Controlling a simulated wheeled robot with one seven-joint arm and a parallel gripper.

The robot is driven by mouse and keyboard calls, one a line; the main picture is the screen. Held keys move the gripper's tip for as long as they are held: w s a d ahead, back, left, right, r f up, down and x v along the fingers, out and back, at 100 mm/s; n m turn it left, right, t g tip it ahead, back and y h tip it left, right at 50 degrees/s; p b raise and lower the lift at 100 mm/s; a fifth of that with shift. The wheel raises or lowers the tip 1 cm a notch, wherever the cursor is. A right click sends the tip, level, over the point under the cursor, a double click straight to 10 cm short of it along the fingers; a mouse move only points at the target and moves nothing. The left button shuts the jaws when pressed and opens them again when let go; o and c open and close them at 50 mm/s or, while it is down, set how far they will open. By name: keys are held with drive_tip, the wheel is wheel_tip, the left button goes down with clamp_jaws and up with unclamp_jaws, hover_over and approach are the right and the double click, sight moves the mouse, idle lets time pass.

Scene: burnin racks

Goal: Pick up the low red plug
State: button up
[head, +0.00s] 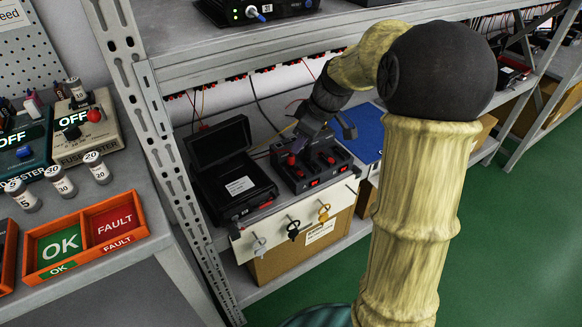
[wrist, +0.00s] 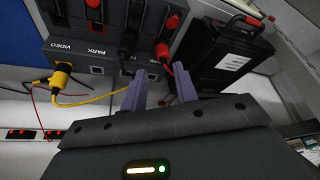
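In the wrist view a red plug (wrist: 163,53) with a red cable is at the right of the grey panel's lower row, beside a black plug (wrist: 128,45). My gripper (wrist: 161,84) is open, its two purple fingers apart and empty. The fingertips are just below the red plug in the picture; whether they touch it or its cable I cannot tell. In the head view my gripper (head: 316,137) is over the shelf at the black unit with red knobs (head: 328,158); the low red plug is not distinguishable there.
A yellow plug (wrist: 62,76) with a yellow cable sits left on the panel, below the VIDEO label. An open black case (head: 234,185) stands close beside the unit. A shelf edge (head: 250,60) runs above. Keys hang on a white strip (head: 270,240) in front.

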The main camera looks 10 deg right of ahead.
sight(293, 157)
drive_tip(key=shift+b+x, duration=0.45)
drive_tip(key=shift+x, duration=0.8)
drive_tip(key=shift+s, duration=0.1)
drive_tip(key=f+b, duration=0.1)
drive_tip(key=f, duration=0.1)
drive_tip(key=a+f+b, duration=0.1)
drive_tip(key=f, duration=0.1)
drive_tip(key=shift+f, duration=0.15)
drive_tip(key=shift+w+a+f, duration=0.15)
drive_tip(key=shift+w+f, duration=0.2)
drive_tip(key=shift+w, duration=0.05)
drive_tip(key=shift+c, duration=0.2)
